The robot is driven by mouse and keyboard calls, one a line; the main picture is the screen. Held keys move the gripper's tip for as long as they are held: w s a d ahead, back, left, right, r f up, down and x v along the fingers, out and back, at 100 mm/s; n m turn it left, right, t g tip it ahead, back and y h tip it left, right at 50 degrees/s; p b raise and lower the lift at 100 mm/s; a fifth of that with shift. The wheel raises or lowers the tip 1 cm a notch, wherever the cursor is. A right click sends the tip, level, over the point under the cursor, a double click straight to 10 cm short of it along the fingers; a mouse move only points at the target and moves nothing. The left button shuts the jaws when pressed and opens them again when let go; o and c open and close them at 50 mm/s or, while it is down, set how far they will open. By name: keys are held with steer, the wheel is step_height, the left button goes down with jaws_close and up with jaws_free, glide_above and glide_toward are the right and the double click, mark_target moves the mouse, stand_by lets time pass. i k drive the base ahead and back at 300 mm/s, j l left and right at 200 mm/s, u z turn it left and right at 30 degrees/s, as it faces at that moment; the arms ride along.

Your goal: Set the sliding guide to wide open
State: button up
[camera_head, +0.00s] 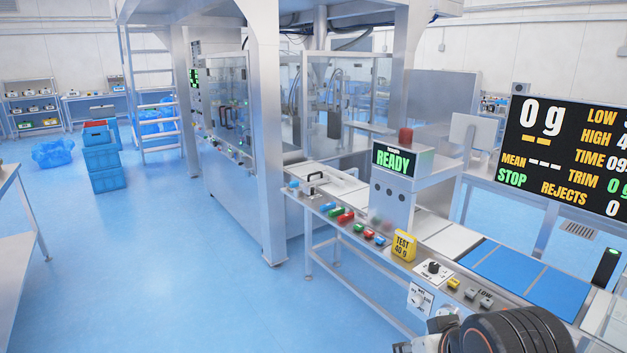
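I cannot tell for sure which part is the sliding guide. My gripper (440,335) shows only in part at the bottom edge, in front of the rail and below these controls. Its fingers are cut off or hidden, so its opening and any contact do not show.
The bench rail carries several coloured buttons (340,214) and a yellow test block (404,246). A READY display box (402,160) stands mid-bench. Blue belt sections (500,270) lie to the right, under a large weight screen (560,150). Open blue floor (170,260) lies left.

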mark_target(324, 175)
steer(key=i+j, duration=0.1)
steer(key=i, duration=1.2)
steer(key=i+j+z, duration=0.1)
steer(key=i, duration=0.6)
steer(key=i+j, duration=0.2)
steer(key=i, duration=0.45)
steer(key=i+j, duration=0.15)
steer(key=i, duration=0.5)
steer(key=i+j, duration=0.1)
steer(key=i, duration=0.55)
steer(key=z, duration=0.05)
